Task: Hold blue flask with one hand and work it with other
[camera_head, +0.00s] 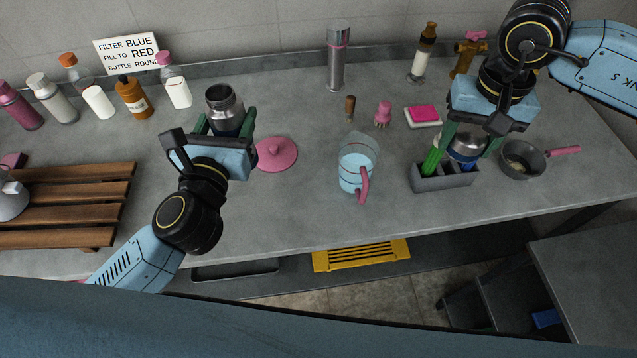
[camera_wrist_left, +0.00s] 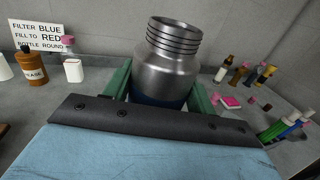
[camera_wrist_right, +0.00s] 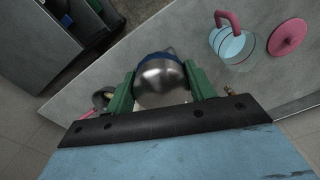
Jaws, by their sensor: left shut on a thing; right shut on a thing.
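The blue flask (camera_head: 224,110) is a steel bottle with a dark blue lower body. It stands upright on the counter, and its threaded neck is open and bare in the left wrist view (camera_wrist_left: 168,68). My left gripper (camera_head: 228,125) is shut around its blue part. My right gripper (camera_head: 467,152) is shut on a rounded steel cap with a blue rim (camera_wrist_right: 163,80), which looks like the flask's lid. In the head view the cap (camera_head: 468,146) appears over or just behind the grey caddy, far right of the flask; its height is unclear.
The grey caddy (camera_head: 447,181) holds green and blue items. A small pan (camera_head: 522,160) lies right of it. A measuring jug (camera_head: 356,172) and a pink lid (camera_head: 276,154) sit between my grippers. A wooden rack (camera_head: 70,205) is left. A sign (camera_head: 127,52) stands behind.

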